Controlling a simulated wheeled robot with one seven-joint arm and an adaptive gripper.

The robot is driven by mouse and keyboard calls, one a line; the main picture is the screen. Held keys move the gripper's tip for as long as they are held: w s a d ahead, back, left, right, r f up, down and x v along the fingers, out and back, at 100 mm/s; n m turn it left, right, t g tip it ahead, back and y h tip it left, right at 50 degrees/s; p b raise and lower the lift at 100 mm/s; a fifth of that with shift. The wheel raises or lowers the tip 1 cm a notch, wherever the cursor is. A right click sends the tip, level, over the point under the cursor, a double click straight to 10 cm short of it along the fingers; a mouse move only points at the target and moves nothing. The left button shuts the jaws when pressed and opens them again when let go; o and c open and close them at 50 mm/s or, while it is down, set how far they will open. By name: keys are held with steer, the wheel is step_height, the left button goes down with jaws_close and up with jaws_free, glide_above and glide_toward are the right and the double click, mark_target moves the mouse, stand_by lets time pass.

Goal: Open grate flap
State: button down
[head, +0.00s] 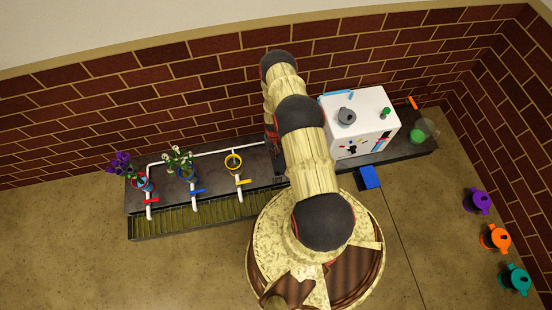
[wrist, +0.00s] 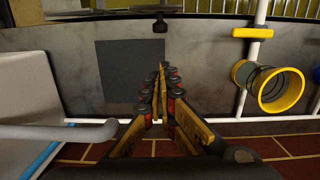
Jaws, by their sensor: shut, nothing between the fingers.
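In the head view a long grate (head: 200,214) with olive slats runs along the front of the dark counter. In the wrist view some of its yellowish slats (wrist: 296,8) show at the top right. A small black knob (wrist: 160,22) hangs at the counter's edge at the top middle, beside a pale slotted bar (wrist: 108,13). I cannot tell for certain whether these belong to the flap. My gripper (wrist: 161,68) is shut and empty over the counter, pointing toward that edge and apart from the knob. In the head view my arm hides it.
A dark square patch (wrist: 130,74) lies on the counter by my fingers. A white box (head: 358,122) stands right of my arm. A yellow pot (head: 233,162) and white pipes with coloured valves are on the left. The brick wall (head: 180,95) is close behind the counter.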

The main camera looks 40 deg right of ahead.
steer(key=shift+w+d+r+p, duration=0.15)
steer(key=shift+r+p, duration=0.1)
steer(key=shift+r, duration=0.75)
steer(key=shift+w+a+r+p, duration=0.1)
steer(key=shift+r+p, duration=0.1)
steer(key=shift+r, duration=0.75)
